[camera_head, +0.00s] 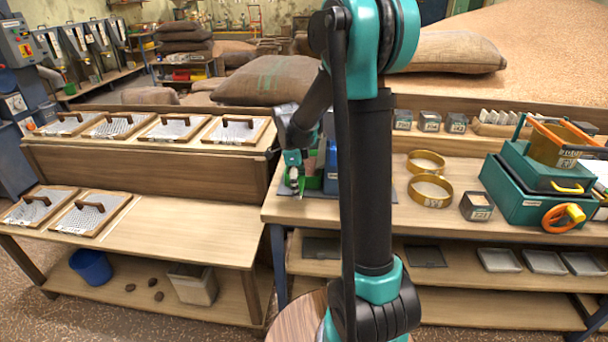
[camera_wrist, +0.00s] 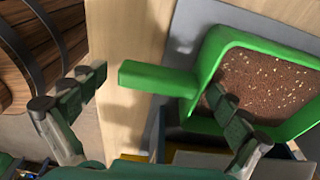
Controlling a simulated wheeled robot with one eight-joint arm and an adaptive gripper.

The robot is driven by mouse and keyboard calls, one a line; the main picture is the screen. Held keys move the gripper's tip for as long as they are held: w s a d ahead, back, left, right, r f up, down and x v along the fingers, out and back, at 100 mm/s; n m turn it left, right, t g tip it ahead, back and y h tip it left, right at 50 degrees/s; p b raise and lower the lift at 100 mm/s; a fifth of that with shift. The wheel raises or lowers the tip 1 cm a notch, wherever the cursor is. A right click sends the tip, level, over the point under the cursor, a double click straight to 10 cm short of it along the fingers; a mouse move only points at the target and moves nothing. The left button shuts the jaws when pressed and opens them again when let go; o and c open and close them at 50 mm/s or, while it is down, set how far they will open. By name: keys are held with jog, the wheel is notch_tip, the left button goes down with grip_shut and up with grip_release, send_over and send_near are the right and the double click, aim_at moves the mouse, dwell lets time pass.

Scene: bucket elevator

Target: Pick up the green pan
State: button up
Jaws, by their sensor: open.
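The green pan (camera_wrist: 210,62) shows large in the wrist view. Its body on the right is filled with brown grain with pale specks. Its straight green handle (camera_wrist: 158,78) points left. My gripper (camera_wrist: 157,83) is open, one finger on each side of the handle, and the right finger overlaps the pan's body in the picture. No grip on the handle shows; I cannot tell whether a finger touches the pan. In the head view my gripper (camera_head: 293,174) is over the left end of the right bench, and the pan (camera_head: 313,183) is mostly hidden behind my arm.
A grey mat (camera_wrist: 192,22) lies by the pan, and a blue object (camera_head: 331,160) stands close behind it. Gold rings (camera_head: 430,191) and a teal machine (camera_head: 527,196) stand farther right. Mesh frames (camera_head: 94,213) lie on the left bench, whose front middle is clear.

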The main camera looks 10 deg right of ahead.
jog(key=shift+f, duration=0.35)
jog(key=shift+c, duration=0.5)
jog(key=c, duration=1.8)
